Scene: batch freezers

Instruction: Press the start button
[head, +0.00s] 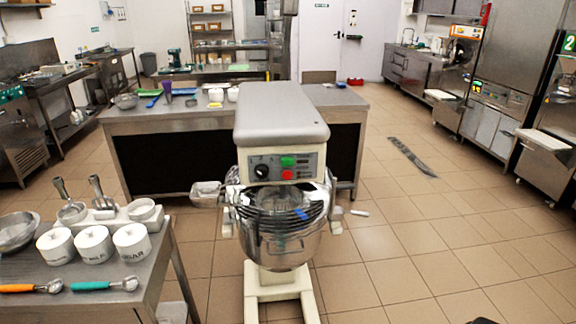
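A floor-standing mixer (281,105) with a grey top stands in the middle of the head view, facing me. Its front panel has a green button (288,161), a red button (287,175) below it and a black knob (261,171) to the left. The green button looks like a start button, but no label is readable. Neither of my grippers is in view, and nothing visible touches the panel. A small dark shape at the bottom edge is too cut off to identify.
A steel table (90,303) with white canisters (94,244) and scoops stands at front left. A long counter (180,112) is behind the mixer. Machines with lit panels (500,97) line the right wall. The tiled floor (440,240) right of the mixer is mostly clear.

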